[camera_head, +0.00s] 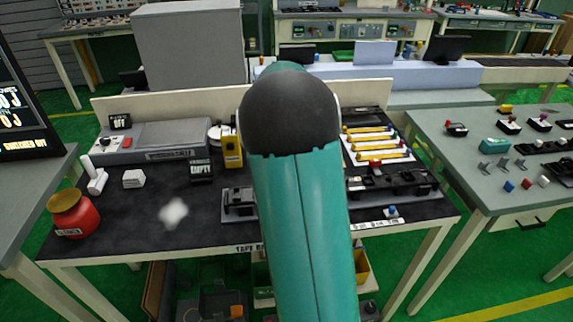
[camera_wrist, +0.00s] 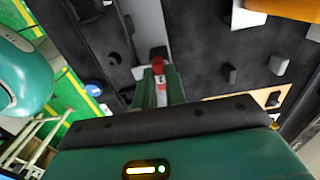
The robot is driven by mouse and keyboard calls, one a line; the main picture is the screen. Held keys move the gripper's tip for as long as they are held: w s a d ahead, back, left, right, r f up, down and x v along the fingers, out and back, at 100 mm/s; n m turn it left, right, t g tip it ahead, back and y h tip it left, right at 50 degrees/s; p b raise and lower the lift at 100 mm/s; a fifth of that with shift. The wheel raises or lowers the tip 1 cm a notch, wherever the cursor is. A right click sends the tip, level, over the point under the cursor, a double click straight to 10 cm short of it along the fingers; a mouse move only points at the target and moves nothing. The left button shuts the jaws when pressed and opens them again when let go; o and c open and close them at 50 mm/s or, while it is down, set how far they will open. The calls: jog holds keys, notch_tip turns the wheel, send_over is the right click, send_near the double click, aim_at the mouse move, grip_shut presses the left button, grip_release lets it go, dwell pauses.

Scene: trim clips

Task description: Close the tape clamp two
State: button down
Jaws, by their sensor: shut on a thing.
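In the wrist view my gripper (camera_wrist: 158,80) has its two green fingers closed around a small part with a red end (camera_wrist: 158,64). This looks like a clamp's handle, but its lower part is hidden between the fingers. A black clamp fixture (camera_wrist: 112,40) lies beside it, to the left. In the head view a dark clamp fixture (camera_head: 412,185) lies on the bench right of my arm, with a red piece (camera_head: 376,168) on it. Another dark fixture (camera_head: 238,203) lies left of my arm. My arm hides the bench between them and my gripper. I cannot tell which clamp is number two.
Yellow-handled tools (camera_head: 378,146) lie on a white tray behind the right fixture. A blue knob (camera_head: 391,211) is near the front edge. A red jar (camera_head: 72,215), a yellow device (camera_head: 232,148) and small boxes stand left.

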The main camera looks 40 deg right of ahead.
dwell(0.4)
jog(key=c, duration=1.4)
grip_release()
jog(key=shift+c, duration=0.2)
jog(key=shift+r, duration=0.1)
notch_tip(320, 180, up, 14)
jog(key=s+a+r+n+t, duration=0.15)
jog(key=s+a+n, duration=0.25)
jog(key=a+n, duration=0.45)
jog(key=s+a+r+n+t, duration=0.1)
jog(key=s+a+n+t, duration=0.3)
jog(key=a, duration=0.8)
jog(key=s+a+f+n, duration=0.4)
jog(key=s+a+n, duration=0.5)
jog(key=n, duration=0.3)
jog(key=shift+a, duration=0.9)
